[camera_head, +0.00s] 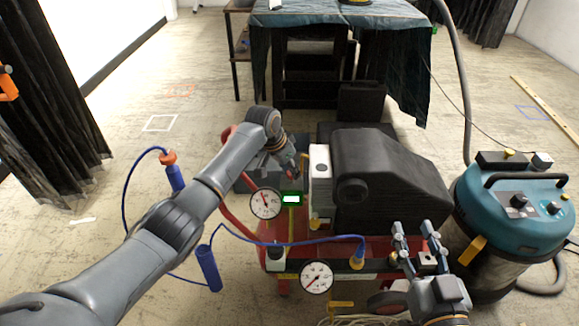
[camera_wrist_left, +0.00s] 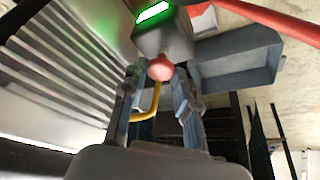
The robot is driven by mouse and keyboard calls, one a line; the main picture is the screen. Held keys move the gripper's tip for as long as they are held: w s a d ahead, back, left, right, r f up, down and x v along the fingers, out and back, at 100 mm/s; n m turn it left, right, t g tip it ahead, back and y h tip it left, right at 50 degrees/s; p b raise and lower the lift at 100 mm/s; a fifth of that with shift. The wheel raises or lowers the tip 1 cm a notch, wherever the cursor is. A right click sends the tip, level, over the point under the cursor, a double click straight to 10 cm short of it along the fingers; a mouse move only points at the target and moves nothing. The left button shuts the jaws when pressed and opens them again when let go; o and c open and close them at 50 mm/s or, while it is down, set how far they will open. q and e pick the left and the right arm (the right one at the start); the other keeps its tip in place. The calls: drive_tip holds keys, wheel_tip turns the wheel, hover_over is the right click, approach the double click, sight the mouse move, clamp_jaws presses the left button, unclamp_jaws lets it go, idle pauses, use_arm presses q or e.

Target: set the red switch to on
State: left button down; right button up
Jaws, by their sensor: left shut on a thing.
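The red switch (camera_wrist_left: 160,68) shows in the left wrist view as a round red knob on the underside of a grey box (camera_wrist_left: 163,38). The box has a bright green-edged lit panel (camera_wrist_left: 152,11). My left gripper (camera_wrist_left: 160,84) has a finger on each side of the knob and is shut on it. In the head view my left gripper (camera_head: 298,168) is beside the white column of the machine, and the knob is mostly hidden there. Whether the switch is on or off cannot be read. My right gripper (camera_head: 413,232) is open and empty, above the front right of the red cart.
The red cart (camera_head: 330,250) carries a black machine (camera_head: 385,185), gauges (camera_head: 266,203) and a blue hose (camera_head: 300,241). A teal vacuum (camera_head: 520,205) stands at right. A draped table (camera_head: 340,20) is behind. The floor (camera_head: 170,90) at left is mostly clear.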

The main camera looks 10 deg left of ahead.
use_arm(q)
drive_tip(key=shift+r, duration=0.15)
drive_tip(key=c, duration=1)
unclamp_jaws()
drive_tip(key=shift+r, duration=0.1)
drive_tip(key=v, duration=1.2)
drive_tip(key=shift+s, duration=0.1)
